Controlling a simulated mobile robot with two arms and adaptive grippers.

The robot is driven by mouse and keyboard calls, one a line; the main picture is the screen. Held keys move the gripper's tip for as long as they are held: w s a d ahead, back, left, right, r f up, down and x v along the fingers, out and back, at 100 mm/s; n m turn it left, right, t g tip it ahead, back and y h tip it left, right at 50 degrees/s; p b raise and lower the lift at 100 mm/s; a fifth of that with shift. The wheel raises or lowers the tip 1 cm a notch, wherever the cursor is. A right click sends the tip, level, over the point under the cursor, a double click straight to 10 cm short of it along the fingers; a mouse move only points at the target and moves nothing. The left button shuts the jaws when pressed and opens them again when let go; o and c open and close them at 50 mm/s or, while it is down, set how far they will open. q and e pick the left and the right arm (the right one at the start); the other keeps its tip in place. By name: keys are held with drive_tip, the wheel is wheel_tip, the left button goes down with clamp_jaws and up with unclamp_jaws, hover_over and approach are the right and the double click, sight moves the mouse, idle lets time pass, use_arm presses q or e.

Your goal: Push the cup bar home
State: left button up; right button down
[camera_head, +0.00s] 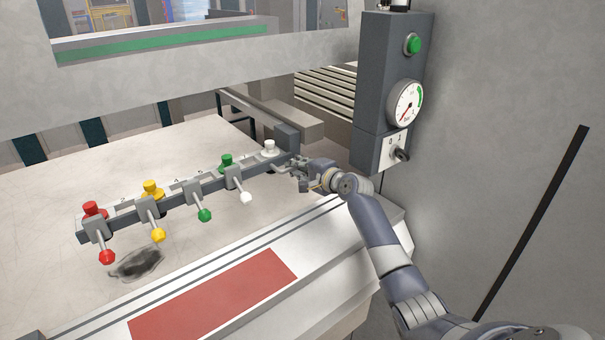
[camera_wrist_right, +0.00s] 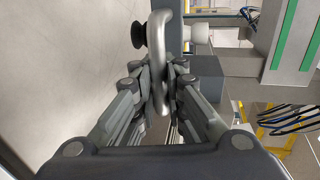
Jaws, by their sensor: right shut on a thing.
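The cup bar (camera_head: 180,198) is a long dark grey bar above the pale table, running from lower left to upper right. It carries red, yellow, green and white knobs, with matching coloured levers on its near side. My right gripper (camera_head: 301,171) is at the bar's right end, shut on the handle there. In the right wrist view, the rounded metal handle (camera_wrist_right: 157,62) runs between the fingers of my right gripper (camera_wrist_right: 165,85). A black round part (camera_wrist_right: 138,35) shows beside the handle. My left gripper is not in view.
A grey control box (camera_head: 376,90) with a green button, a gauge and a switch hangs close beyond my right arm. A machine beam (camera_head: 190,80) crosses above the table (camera_head: 50,200). A red panel (camera_head: 215,295) lies along the near edge. A dark smudge (camera_head: 135,263) marks the table.

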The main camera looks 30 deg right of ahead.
drive_tip(key=shift+w, duration=0.25)
drive_tip(key=c, duration=1.7)
unclamp_jaws()
drive_tip(key=shift+o, duration=0.2)
drive_tip(key=shift+s, duration=0.1)
drive_tip(key=v, duration=0.4)
drive_tip(key=f+v, duration=0.1)
drive_tip(key=v, duration=0.3)
drive_tip(key=f+v, duration=0.1)
drive_tip(key=v, duration=0.4)
drive_tip(key=shift+s+d+f, duration=0.1)
drive_tip(key=shift+s+f, duration=0.1)
